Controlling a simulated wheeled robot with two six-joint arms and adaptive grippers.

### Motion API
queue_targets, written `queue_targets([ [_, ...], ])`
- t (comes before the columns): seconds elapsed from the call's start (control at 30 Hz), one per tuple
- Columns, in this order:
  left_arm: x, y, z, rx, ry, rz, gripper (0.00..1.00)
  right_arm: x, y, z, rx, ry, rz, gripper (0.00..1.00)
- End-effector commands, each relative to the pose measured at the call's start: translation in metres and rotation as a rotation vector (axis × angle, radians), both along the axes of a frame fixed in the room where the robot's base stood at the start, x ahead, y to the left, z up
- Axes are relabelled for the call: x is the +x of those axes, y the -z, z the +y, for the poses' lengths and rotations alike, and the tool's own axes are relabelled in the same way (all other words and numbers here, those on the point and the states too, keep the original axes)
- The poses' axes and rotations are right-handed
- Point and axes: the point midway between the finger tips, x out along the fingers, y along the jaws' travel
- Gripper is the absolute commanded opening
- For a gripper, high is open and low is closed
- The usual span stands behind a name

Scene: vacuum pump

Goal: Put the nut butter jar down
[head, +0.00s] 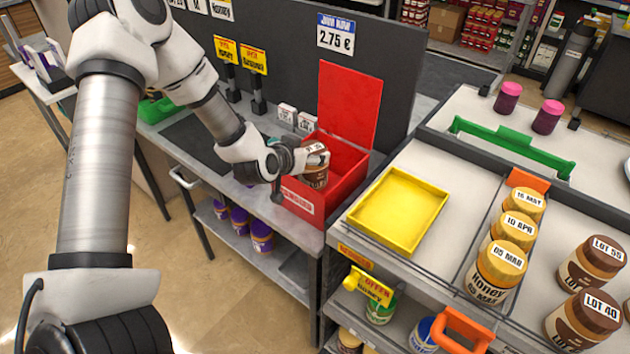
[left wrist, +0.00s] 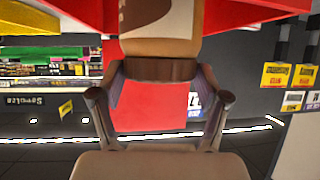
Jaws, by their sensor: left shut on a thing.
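My left gripper (head: 306,160) is shut on the nut butter jar (head: 315,178), a brown jar with a pale label. It holds the jar at the open red box (head: 348,105), over its front left part. The gripper partly hides the jar, and I cannot tell whether the jar touches the box. In the left wrist view the jar (left wrist: 158,45) shows at the top, between the fingers (left wrist: 158,98), with red box surfaces around it. My right gripper is not in view.
A yellow tray (head: 447,212) sits empty on the counter to the right. Honey jars (head: 497,271) stand in a row beside it, with brown-lidded jars (head: 585,318) farther right.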

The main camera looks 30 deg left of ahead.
Motion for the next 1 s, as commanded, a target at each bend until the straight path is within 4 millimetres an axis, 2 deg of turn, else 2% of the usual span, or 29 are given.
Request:
queue_targets([
  [0.03, 0.0, 0.01, 0.0, 0.003, 0.001, 0.002, 0.06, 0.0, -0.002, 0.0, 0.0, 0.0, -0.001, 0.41],
  [0.37, 0.0, 0.061, 0.0, 0.001, 0.002, 0.0, 0.06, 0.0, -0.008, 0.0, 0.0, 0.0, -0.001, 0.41],
  [0.7, 0.001, 0.067, 0.0, -0.001, 0.0, -0.003, 0.06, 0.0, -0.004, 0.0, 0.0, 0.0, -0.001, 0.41],
  [0.73, 0.0, 0.066, 0.0, -0.001, 0.0, -0.001, 0.86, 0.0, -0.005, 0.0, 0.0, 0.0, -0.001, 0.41],
  [1.0, 0.0, 0.066, 0.0, -0.001, 0.0, -0.001, 0.86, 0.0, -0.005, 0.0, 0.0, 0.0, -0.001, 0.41],
])
